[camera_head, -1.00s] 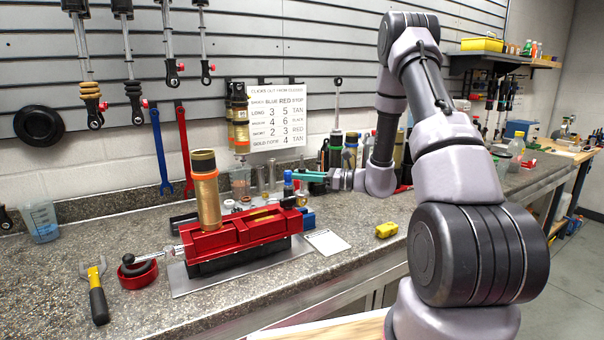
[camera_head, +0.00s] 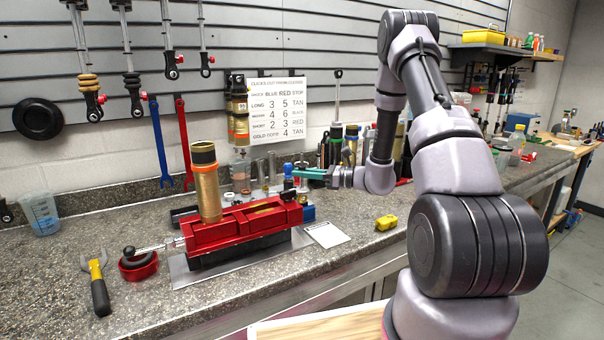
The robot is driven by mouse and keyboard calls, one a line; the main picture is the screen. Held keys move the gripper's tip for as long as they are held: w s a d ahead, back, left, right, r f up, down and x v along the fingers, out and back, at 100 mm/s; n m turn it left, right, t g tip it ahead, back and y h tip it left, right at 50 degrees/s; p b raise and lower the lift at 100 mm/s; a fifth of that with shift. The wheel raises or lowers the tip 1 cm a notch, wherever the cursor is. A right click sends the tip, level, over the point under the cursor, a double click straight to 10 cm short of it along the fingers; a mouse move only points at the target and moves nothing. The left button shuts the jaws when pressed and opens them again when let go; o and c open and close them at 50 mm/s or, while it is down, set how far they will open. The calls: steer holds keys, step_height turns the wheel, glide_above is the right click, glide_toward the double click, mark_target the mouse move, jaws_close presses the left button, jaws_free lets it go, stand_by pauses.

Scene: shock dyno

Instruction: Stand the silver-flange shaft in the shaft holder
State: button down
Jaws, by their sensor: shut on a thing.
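My gripper (camera_head: 308,173), with teal fingers, is at the back of the bench, behind the right end of the red vise. It points left and is shut on a small blue-topped part (camera_head: 288,170) at its fingertips. The part is too small and far off to tell whether it is the silver-flange shaft. Its lower end is hidden among other items and the vise. Several small grey upright pieces (camera_head: 257,172) stand just left of it at the back. I cannot make out which item is the shaft holder.
The red vise (camera_head: 222,230) holds an upright gold cylinder (camera_head: 208,190) left of my gripper. The bench's right front is mostly clear.

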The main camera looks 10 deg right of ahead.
mark_target(303, 189)
steer(key=shift+f, duration=0.15)
steer(key=shift+f, duration=0.3)
steer(key=shift+f, duration=0.3)
stand_by(0.3)
steer(key=shift+f, duration=1.35)
steer(key=c, duration=0.8)
jaws_free()
steer(key=shift+o, duration=0.2)
steer(key=shift+d, duration=0.1)
